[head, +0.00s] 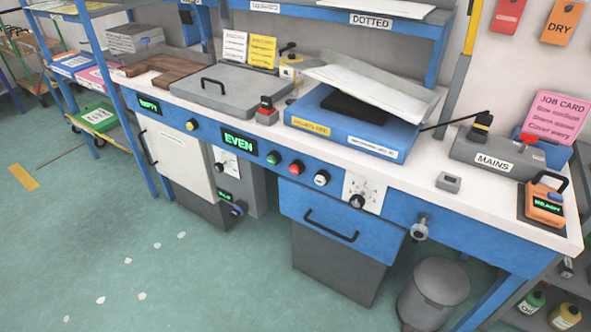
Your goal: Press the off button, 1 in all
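No button carries a readable "off" label. On the blue front panel of the bench, a green button (273,158), a red button (296,168) and a white button (321,178) sit in a row. A small box with a red top (266,111) stands on the bench. Neither of my grippers is in view.
The white worktop (420,185) holds a blue box (345,125) with papers, a grey lidded case (215,88) and an orange device (545,205). A dial (361,195) is right of the buttons. A grey bin (435,288) stands below. The floor (130,240) in front is clear.

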